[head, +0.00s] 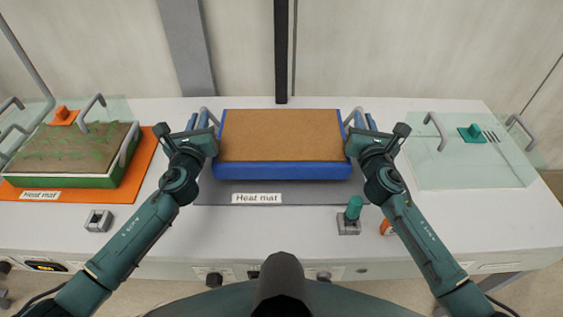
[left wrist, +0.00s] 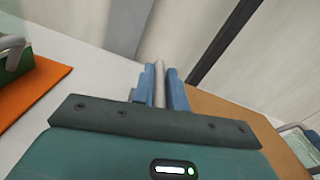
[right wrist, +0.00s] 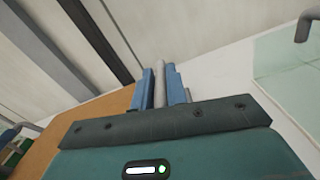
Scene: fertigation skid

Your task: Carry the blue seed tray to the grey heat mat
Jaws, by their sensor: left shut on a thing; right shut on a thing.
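The blue seed tray (head: 285,172), filled with brown soil, is in the middle of the head view, level and over the grey heat mat (head: 320,194). The mat's front strip and label show; the tray hides most of the rest. I cannot tell whether the tray rests on the mat or is slightly above it. My left gripper (head: 204,120) is shut on the tray's left handle, a grey bar between its blue fingers in the left wrist view (left wrist: 159,86). My right gripper (head: 360,122) is shut on the right handle, seen in the right wrist view (right wrist: 160,84).
At left, a green planted tray (head: 85,150) sits on an orange heat mat (head: 25,191). A clear cover (head: 455,165) with handles lies at right. A small switch (head: 98,220) and a green-knobbed valve (head: 350,215) stand near the front. A dark post (head: 281,50) rises behind.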

